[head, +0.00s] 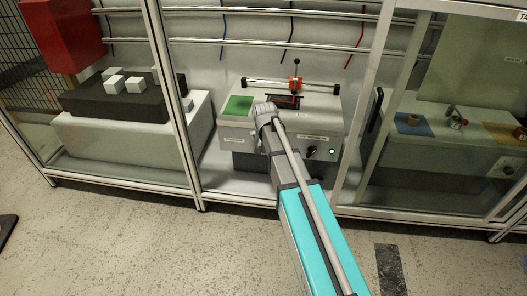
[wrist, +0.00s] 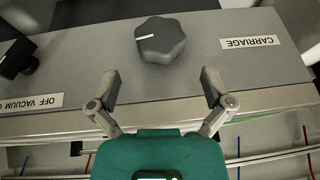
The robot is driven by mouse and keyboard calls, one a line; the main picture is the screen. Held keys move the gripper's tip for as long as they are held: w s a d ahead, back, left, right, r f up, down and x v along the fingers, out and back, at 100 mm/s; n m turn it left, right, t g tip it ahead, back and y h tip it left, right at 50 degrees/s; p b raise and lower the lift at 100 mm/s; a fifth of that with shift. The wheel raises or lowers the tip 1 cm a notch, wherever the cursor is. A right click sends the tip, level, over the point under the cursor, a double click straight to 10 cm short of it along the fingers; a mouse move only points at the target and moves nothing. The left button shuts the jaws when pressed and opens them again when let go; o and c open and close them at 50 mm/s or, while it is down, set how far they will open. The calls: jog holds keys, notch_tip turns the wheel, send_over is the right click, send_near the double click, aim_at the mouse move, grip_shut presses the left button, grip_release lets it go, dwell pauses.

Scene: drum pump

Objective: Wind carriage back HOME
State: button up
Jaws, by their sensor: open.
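The carriage knob (wrist: 160,40), grey and lobed with a white pointer line towards picture left, is on the panel in the wrist view, beside the CARRIAGE label (wrist: 249,41). My gripper (wrist: 161,86) is open, its two fingers apart on either side below the knob, with nothing between them. My arm reaches to the machine's front and hides my fingers and the carriage knob there.
A second black knob (wrist: 17,58) and an OFF VACUUM label (wrist: 30,103) sit at left in the wrist view. Framed glass panels and posts (head: 172,90) flank the machine. A green pad (head: 238,105) lies on its top. A black block (head: 115,98) stands further left.

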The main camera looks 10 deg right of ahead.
jog(key=shift+b+x, duration=3.05)
jog(key=shift+x, duration=0.5)
jog(key=shift+f, duration=0.1)
jog(key=c, duration=0.8)
